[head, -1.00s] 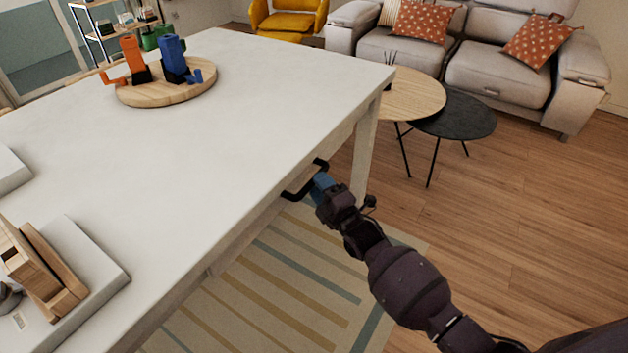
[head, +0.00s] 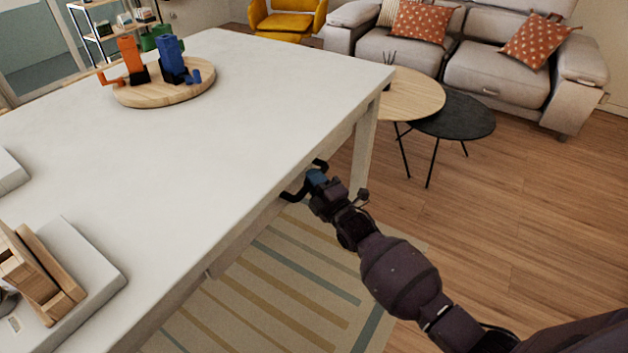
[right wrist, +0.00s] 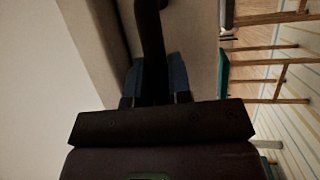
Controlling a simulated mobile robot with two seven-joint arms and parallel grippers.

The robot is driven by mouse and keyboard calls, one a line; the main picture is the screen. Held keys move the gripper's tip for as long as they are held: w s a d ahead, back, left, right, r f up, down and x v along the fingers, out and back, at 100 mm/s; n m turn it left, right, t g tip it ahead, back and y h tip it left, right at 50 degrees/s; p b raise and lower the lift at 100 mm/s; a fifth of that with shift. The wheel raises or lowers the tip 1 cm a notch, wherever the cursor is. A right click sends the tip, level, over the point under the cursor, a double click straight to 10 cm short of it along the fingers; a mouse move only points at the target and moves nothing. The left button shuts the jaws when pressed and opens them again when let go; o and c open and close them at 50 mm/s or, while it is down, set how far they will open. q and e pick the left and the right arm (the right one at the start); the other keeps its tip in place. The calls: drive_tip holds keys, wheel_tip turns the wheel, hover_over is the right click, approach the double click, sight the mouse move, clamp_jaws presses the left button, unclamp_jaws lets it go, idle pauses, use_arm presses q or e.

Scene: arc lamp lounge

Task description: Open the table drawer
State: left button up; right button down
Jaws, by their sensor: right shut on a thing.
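The white table (head: 200,130) fills the middle and left of the head view. Its drawer has a black handle (head: 292,196) under the near right edge of the tabletop. The drawer front is mostly hidden by the tabletop and handle, so I cannot tell how far out it sits. My right gripper (head: 317,177) is shut on the handle, its blue fingertips at the bar's middle. In the right wrist view the dark handle bar (right wrist: 150,40) runs between the blue fingers (right wrist: 155,82). My left gripper is not in view.
A round wooden board (head: 150,95) with orange and blue objects stands on the table. A wooden block holder (head: 45,275) is at the near left. Two round side tables (head: 455,115) and a sofa (head: 500,75) stand behind. Open wood floor (head: 510,220) lies to the right.

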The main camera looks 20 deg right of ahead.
use_arm(q)
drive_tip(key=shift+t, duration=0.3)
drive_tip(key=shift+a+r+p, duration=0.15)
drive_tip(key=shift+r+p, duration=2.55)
drive_tip(key=shift+p, duration=0.65)
use_arm(e)
drive_tip(key=s+d, duration=0.9)
drive_tip(key=s, duration=0.2)
drive_tip(key=s+d, duration=0.8)
drive_tip(key=s, duration=0.4)
drive_tip(key=shift+d, duration=0.4)
drive_tip(key=c, duration=1.1)
unclamp_jaws()
drive_tip(key=shift+o, duration=0.2)
